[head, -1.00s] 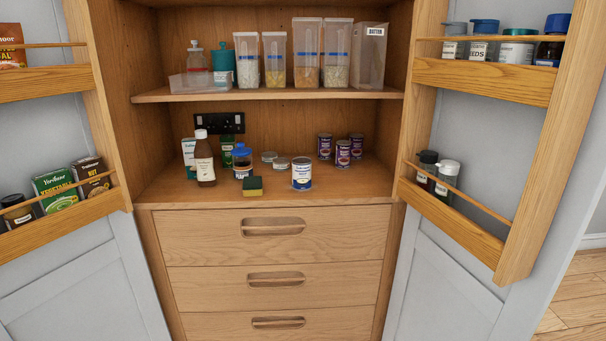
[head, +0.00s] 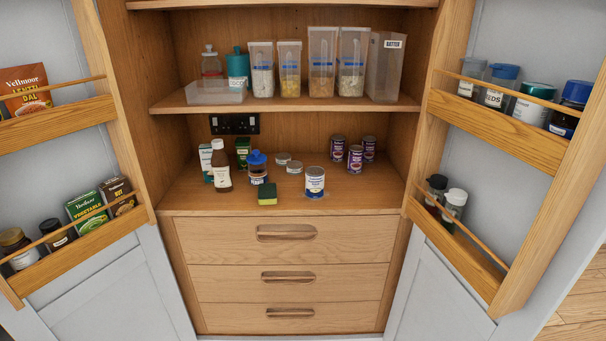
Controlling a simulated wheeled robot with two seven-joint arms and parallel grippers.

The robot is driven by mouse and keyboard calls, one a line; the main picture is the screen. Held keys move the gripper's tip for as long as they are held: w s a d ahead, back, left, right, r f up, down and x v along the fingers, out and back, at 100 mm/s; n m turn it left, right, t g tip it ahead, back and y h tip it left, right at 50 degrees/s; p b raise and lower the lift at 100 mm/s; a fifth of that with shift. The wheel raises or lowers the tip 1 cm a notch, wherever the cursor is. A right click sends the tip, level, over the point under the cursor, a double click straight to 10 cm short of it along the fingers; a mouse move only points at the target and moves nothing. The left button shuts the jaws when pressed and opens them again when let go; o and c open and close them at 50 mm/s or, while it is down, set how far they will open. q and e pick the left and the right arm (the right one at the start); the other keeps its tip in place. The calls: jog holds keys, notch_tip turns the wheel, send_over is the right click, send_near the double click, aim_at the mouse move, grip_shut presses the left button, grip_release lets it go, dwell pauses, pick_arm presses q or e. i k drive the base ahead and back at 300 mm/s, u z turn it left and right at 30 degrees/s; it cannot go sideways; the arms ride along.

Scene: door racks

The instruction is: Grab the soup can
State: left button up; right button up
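A white can with a dark blue label band (head: 314,184) stands upright near the front of the cupboard's worktop. Several purple cans stand upright behind it to the right, one of them in front (head: 355,160) and another at the left (head: 337,149). The lettering on these cans is too small to read, so I cannot tell for sure which is the soup can. Two low flat tins (head: 294,168) lie behind the white can. Neither of my grippers shows in the head view.
A green and yellow sponge (head: 267,194), a blue-lidded jar (head: 257,168) and a brown bottle (head: 221,166) stand left of the white can. A shelf (head: 290,104) with containers hangs above. Open doors with racks (head: 499,133) flank both sides. The worktop's front right is clear.

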aim_at(314, 174)
jog(key=u, duration=0.25)
jog(key=i, duration=1.8)
jog(key=z, duration=0.4)
